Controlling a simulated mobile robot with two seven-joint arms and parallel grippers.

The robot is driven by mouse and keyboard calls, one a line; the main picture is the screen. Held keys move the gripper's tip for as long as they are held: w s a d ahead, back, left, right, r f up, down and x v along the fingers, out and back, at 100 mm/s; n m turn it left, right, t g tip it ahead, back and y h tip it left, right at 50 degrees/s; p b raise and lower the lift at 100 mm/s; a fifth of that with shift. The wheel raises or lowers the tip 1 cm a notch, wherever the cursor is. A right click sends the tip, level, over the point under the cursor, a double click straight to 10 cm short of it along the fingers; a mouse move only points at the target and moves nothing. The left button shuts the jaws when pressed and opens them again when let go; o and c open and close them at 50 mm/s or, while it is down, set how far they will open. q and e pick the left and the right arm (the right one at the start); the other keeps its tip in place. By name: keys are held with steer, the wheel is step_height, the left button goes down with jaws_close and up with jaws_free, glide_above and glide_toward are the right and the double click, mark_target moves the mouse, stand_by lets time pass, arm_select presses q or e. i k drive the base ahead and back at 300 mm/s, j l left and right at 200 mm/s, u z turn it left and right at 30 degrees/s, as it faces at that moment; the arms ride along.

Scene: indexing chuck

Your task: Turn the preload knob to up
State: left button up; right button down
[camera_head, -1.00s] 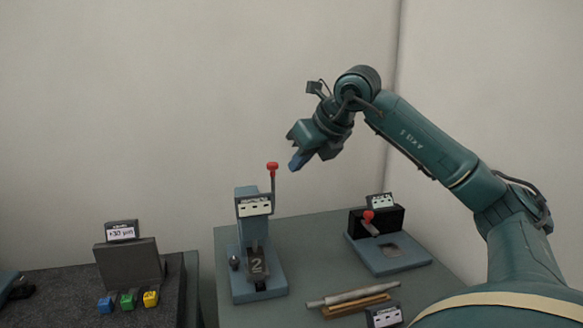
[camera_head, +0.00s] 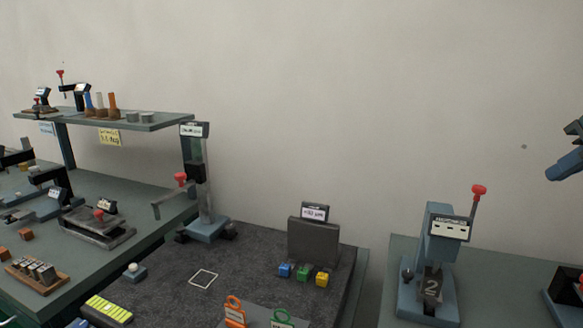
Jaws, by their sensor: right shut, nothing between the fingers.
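I cannot tell which part is the preload knob; no label that I can read names it. A blue-grey device (camera_head: 411,292) at the right carries a block marked 2 (camera_head: 432,288), a lever with a red knob (camera_head: 479,190) pointing up, and a small dark round knob (camera_head: 407,274). A gauge stand (camera_head: 208,228) at the middle left has a red knob (camera_head: 180,178) and dark round parts at its foot. My right gripper (camera_head: 563,170) is at the right edge, partly cut off, shut and empty, well above the bench. My left gripper is not in view.
A dark granite plate (camera_head: 253,254) bears a grey block (camera_head: 313,241) and small blue, green and yellow cubes. A raised shelf (camera_head: 150,122) stands at the left above a bench with several fixtures. Another fixture (camera_head: 562,313) is cut off at the right edge.

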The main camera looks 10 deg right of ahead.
mark_target(407, 274)
steer(key=k, duration=0.95)
